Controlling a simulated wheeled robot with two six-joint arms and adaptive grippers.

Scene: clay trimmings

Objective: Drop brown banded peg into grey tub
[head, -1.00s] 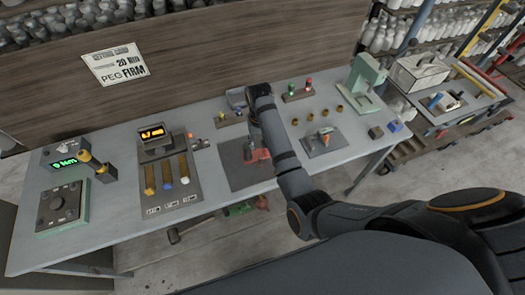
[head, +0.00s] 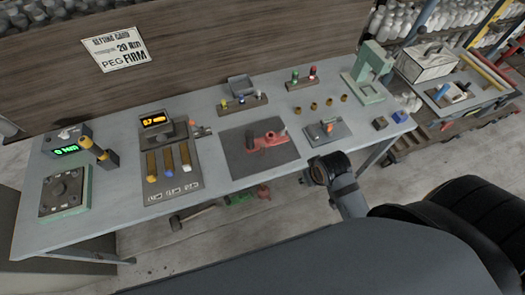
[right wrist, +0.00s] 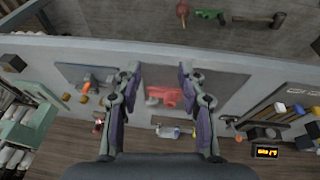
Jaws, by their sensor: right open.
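The grey tub (head: 241,86) stands at the back of the bench, behind a wooden rack (head: 243,104) with small coloured pegs. I cannot make out a brown banded peg for certain in either view. In the head view my right arm ends at the bench's front edge. My left gripper is out of view.
Left are a box with a green display (head: 72,141) and a slotted panel with an orange display (head: 158,121). Right are several brown rings (head: 314,106), a grey plate (head: 327,132) and a green press (head: 370,72). A second rack (head: 302,82) stands behind the rings.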

